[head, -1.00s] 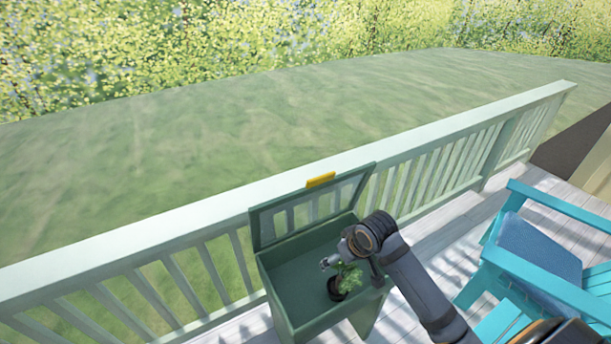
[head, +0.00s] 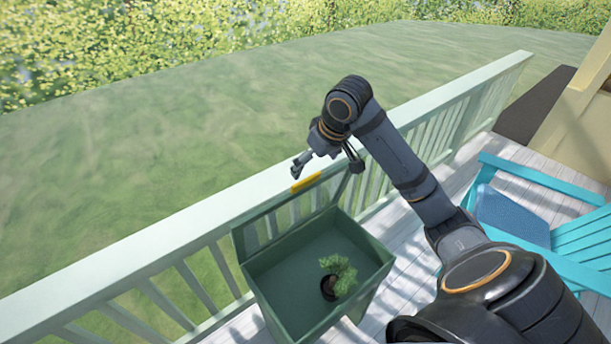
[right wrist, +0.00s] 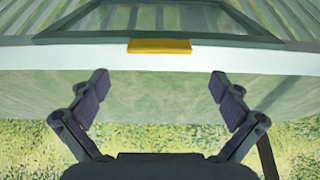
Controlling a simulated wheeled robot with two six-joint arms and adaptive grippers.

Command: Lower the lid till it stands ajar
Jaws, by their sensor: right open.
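The green box (head: 270,300) stands on the deck against the railing. Its lid (head: 253,222), a green frame with a see-through panel, is raised and leans back toward the railing. A yellow handle (head: 306,182) sits on the lid's top edge; it also shows in the right wrist view (right wrist: 159,46). My right gripper (head: 325,165) is open and empty, at the raised lid's top edge close to the handle. In the right wrist view its two fingers (right wrist: 160,88) stand wide apart, with the handle centred beyond the gap. My left gripper is not in view.
A small potted plant (head: 343,277) stands inside the box. The pale railing (head: 140,258) runs right behind the lid. A turquoise chair (head: 545,180) with a blue cushion (head: 512,216) stands to the right on the deck.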

